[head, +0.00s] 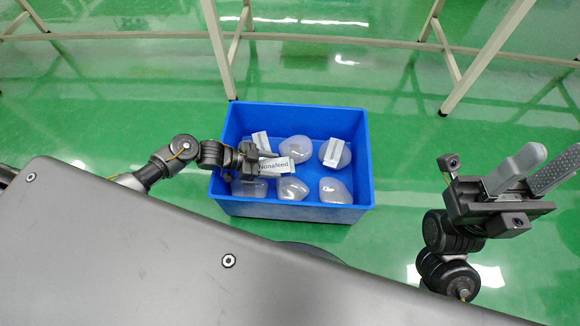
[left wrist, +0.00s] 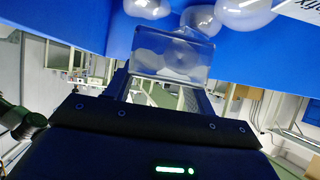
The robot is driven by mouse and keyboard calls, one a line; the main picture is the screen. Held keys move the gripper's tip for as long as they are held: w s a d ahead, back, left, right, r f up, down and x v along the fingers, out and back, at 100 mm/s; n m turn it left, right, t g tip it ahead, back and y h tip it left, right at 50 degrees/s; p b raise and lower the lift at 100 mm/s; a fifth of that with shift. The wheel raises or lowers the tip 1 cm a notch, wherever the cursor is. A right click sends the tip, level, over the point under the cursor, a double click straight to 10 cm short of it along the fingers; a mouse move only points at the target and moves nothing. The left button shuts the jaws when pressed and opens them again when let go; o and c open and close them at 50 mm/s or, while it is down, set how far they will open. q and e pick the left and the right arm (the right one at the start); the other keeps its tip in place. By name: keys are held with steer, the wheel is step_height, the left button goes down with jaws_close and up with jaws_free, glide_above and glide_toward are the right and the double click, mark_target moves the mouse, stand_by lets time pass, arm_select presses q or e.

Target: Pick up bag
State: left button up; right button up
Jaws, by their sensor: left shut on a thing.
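A blue crate (head: 300,210) stands on the floor and holds several clear, rounded bags, some with white labels. My left gripper (head: 250,163) reaches into the crate's left side. In the left wrist view its fingers (left wrist: 170,92) are shut on a clear, squarish bag (left wrist: 172,56). In the head view, a clear bag (head: 249,188) shows just below that gripper, partly hidden. Other bags (head: 296,149) lie to the right in the crate. My right gripper (head: 535,165) is open and empty, to the right of the crate.
A white label reading "Nonafeed" (head: 276,167) is beside my left gripper. The legs of pale benches (head: 222,50) stand behind the crate. The green floor (head: 410,125) between the crate and my right gripper is clear.

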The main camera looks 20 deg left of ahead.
arm_select(q)
steer(key=w+p+v, duration=0.1)
steer(key=v, duration=0.5)
steer(key=shift+a, duration=0.5)
